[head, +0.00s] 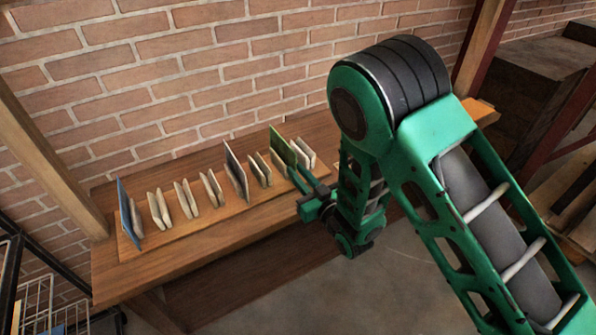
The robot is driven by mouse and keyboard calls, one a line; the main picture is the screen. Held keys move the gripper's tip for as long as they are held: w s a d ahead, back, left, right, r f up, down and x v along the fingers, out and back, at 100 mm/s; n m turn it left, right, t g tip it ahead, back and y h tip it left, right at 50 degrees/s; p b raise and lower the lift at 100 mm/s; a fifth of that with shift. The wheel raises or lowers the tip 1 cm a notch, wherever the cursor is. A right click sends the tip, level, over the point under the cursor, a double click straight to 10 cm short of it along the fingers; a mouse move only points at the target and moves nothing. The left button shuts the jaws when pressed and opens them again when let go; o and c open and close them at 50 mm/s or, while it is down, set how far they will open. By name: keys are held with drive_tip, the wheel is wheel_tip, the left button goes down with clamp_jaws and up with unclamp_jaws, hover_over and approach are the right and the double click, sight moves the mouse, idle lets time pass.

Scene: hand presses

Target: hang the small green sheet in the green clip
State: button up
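A small green sheet (281,147) stands upright near the right end of a row on a wooden board, among pale plates. My gripper (298,170) is at this sheet's near lower edge, its fingers pointing at the row. Whether the fingers are around the sheet, touching it or just in front of it is too small to tell. The sheet's foot is partly hidden by the plates and the fingers. Pale paired plates (260,169) that look like clips stand along the row. I see no clip that is clearly green.
The board (200,225) lies on a wooden bench (150,280) against a brick wall. A blue sheet (128,208) stands at its left end, a dark sheet (236,170) near the middle. A wooden post rises at left. Wire racks (45,305) stand at lower left.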

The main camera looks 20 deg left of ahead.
drive_tip(key=shift+w+a, duration=0.15)
drive_tip(key=shift+a, duration=0.05)
clamp_jaws()
wheel_tip(320, 180, up, 8)
drive_tip(key=shift+f, duration=0.2)
idle(0.3)
drive_tip(key=shift+d, duration=0.1)
drive_tip(key=v, duration=0.7)
idle(0.7)
